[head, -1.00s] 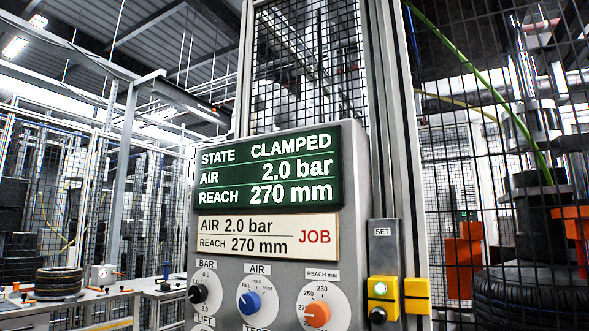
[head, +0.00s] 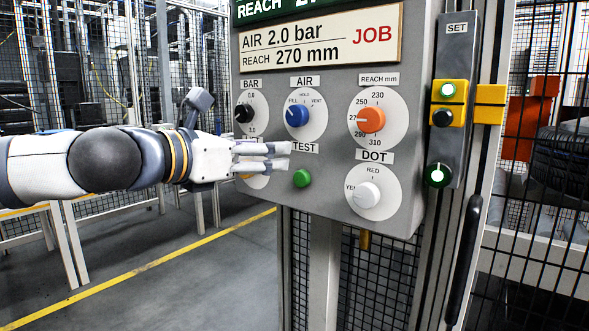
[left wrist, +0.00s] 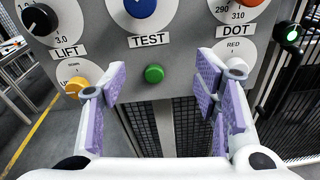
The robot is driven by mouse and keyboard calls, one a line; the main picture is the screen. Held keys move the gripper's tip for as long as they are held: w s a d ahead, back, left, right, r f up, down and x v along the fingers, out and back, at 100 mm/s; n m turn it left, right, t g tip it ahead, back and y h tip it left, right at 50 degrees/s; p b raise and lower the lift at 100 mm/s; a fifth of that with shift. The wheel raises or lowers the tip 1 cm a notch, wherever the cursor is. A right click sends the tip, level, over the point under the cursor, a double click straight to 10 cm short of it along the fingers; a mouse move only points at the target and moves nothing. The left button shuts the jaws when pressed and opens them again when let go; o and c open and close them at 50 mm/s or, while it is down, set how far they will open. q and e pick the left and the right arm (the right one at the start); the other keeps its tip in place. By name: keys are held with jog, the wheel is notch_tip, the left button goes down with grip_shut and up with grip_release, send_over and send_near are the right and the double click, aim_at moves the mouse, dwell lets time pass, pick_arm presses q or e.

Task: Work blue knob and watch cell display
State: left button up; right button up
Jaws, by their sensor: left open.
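The blue knob (head: 297,114) is under the AIR label, on a dial marked FILL, HOLD and VENT. Its pointer seems to lean to the FILL side, but it is small. It also shows at the top edge of the left wrist view (left wrist: 140,6). The green cell display (head: 285,8) is cut off at the top; only part of its REACH line shows. My left gripper (head: 284,155) is open and empty, in front of the panel just below the blue knob. In the left wrist view its fingers (left wrist: 162,68) stand apart on either side of the green TEST button. My right gripper is not in view.
The JOB plate (head: 320,44) reads air 2.0 bar, reach 270 mm. Close neighbours are the black BAR knob (head: 244,113), orange reach knob (head: 371,119), green TEST button (head: 302,178) and white DOT knob (head: 367,195). A yellow SET block (head: 448,102) and mesh fence stand right.

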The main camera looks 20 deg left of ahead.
pick_arm(q)
jog(key=n+t, duration=0.1)
jog(key=n, duration=0.1)
send_near(294, 117)
jog(key=x, duration=0.9)
jog(key=shift+w+b, duration=0.25)
jog(key=shift+b, duration=0.05)
jog(key=c, duration=1.1)
